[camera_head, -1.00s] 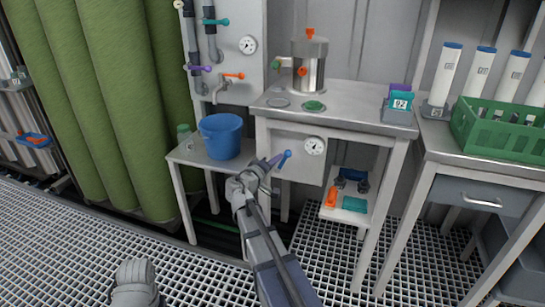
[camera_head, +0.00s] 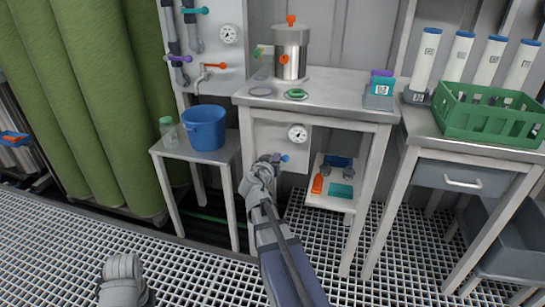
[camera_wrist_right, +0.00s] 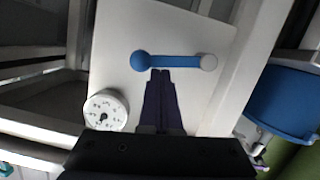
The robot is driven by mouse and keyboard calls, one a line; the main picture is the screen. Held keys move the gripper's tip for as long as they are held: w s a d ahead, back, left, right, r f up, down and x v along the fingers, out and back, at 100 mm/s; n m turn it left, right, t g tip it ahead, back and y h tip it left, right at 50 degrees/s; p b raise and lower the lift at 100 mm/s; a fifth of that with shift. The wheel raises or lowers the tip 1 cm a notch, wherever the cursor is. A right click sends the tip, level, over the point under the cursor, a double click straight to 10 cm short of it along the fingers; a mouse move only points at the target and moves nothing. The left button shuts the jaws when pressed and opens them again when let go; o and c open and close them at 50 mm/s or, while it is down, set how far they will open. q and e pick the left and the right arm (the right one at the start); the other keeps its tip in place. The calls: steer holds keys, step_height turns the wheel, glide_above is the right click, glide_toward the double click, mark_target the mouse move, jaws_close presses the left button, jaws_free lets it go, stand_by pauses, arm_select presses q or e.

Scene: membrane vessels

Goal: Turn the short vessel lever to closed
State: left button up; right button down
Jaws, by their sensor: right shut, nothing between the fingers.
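The blue lever (camera_wrist_right: 178,62) sits on a pale panel under the counter. In the right wrist view it lies level, with a blue ball at its left end and a pale grey pivot at its right. In the head view, its blue end (camera_head: 285,158) shows just right of my right gripper (camera_head: 270,160), which hides the rest. My right gripper (camera_wrist_right: 160,73) is shut and empty, its dark fingertips at the lever's edge near the ball; contact cannot be told. My left gripper is out of view; only a grey part of that arm shows at lower left.
A round gauge (camera_head: 298,133) is on the same panel, close to the lever. A low table (camera_head: 167,147) with a blue bucket (camera_head: 204,127) stands to the left. A small shelf (camera_head: 330,203) with coloured items is to the right. Open grating lies in front.

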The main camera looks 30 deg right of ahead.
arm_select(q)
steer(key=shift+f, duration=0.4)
arm_select(e)
steer(key=shift+s+d+f+m, duration=0.2)
steer(key=shift+f+m, duration=0.1)
steer(key=shift+f, duration=0.1)
arm_select(q)
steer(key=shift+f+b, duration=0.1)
steer(key=shift+b, duration=0.25)
arm_select(e)
steer(key=shift+f, duration=0.15)
steer(key=shift+s, duration=0.15)
